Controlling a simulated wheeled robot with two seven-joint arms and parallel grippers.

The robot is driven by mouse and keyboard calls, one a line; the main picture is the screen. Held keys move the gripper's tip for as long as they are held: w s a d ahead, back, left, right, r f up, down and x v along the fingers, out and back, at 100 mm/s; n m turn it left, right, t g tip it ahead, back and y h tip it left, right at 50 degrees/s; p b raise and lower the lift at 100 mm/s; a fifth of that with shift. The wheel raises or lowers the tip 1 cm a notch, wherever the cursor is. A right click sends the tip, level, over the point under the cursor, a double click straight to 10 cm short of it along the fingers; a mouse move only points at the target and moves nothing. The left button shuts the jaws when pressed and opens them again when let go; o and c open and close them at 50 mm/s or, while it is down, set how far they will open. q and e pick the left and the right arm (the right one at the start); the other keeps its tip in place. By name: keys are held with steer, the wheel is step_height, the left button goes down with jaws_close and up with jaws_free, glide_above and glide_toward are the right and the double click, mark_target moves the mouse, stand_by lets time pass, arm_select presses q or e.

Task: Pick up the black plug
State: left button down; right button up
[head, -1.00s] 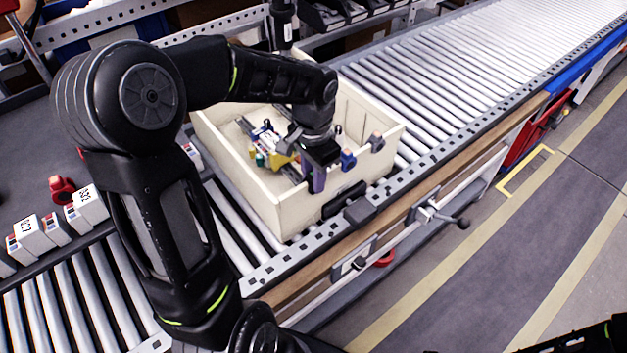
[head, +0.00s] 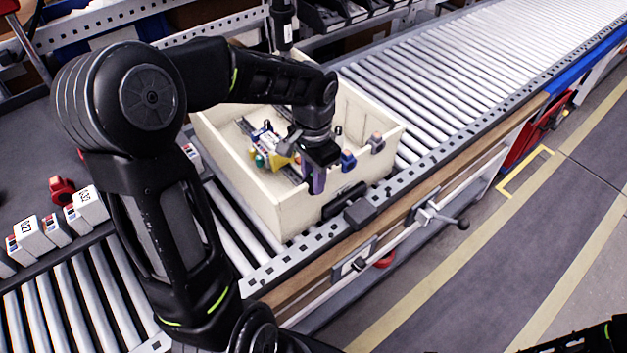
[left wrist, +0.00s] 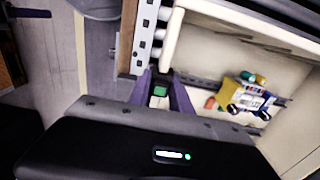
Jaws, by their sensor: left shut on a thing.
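My left gripper (head: 314,178) reaches down into the cream crate (head: 268,205), close to its front wall. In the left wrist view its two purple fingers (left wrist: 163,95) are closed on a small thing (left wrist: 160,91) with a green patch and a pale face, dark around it. I cannot tell from its visible faces whether this is the black plug. A small black-topped piece (head: 338,130) shows behind the gripper in the head view. My right gripper is not in view.
A yellow, blue and white assembly (head: 280,147) lies in the crate; it also shows in the left wrist view (left wrist: 245,97). Blue (head: 348,159) and grey (head: 376,142) pieces are at the crate's right side. The roller conveyor (head: 440,90) beyond is clear.

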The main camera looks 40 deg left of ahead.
arm_select(q)
step_height(320, 180, up, 10)
steer(key=shift+r+b, duration=0.1)
steer(key=shift+b, duration=0.5)
